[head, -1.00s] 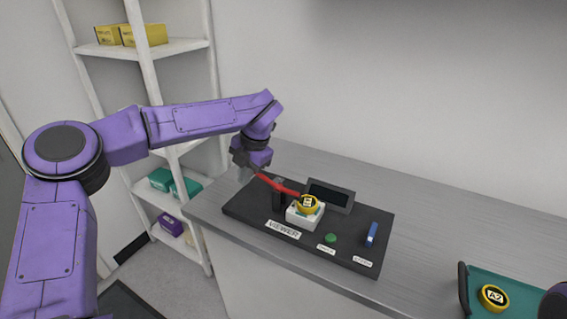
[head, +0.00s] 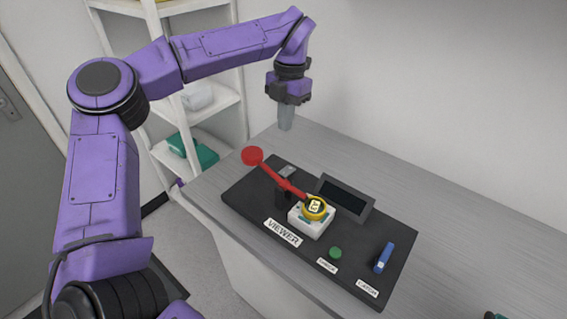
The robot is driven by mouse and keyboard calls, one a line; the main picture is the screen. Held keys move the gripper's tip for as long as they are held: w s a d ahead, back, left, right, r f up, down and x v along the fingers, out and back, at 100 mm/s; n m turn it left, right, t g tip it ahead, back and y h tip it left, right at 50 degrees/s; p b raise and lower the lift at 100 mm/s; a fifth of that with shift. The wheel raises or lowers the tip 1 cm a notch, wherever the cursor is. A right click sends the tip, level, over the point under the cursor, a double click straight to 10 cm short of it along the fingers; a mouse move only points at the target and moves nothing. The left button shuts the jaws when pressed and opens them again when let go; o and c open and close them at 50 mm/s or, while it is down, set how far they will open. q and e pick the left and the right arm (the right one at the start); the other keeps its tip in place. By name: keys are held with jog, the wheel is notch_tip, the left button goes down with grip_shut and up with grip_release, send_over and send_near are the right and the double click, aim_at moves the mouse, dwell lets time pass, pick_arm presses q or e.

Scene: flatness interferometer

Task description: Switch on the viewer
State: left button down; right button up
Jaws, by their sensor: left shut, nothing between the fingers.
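The viewer is a dark base board (head: 245,205) on the bench, with a VIEWER label (head: 283,233) at its front. A red lever with a round red knob (head: 252,156) slants from upper left towards a yellow-ringed disc (head: 315,207) on a white block (head: 309,226). Behind it is a tilted screen (head: 343,197), which is dark. A small grey piece (head: 287,172) sits at the board's back left; I cannot tell its setting. My left gripper (head: 286,126) is shut and empty, pointing down above and behind the board, apart from the lever. My right gripper is out of view.
A green button (head: 335,253) and an upright blue piece (head: 384,257) stand on the board's right part, each by a small label. A white shelf unit (head: 222,103) stands behind on the left.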

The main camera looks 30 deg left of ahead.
pick_arm(q)
jog(key=f, duration=0.1)
send_near(283, 174)
jog(key=f+p, duration=0.1)
jog(key=f, duration=0.2)
jog(key=f+p, duration=0.1)
jog(key=f, duration=0.2)
jog(key=shift+s+p, duration=0.2)
jog(key=shift+p, duration=0.2)
jog(key=shift+a+f, duration=0.1)
jog(key=shift+f, duration=0.3)
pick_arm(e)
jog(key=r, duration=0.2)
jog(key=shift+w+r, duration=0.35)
pick_arm(q)
jog(key=shift+s, duration=0.1)
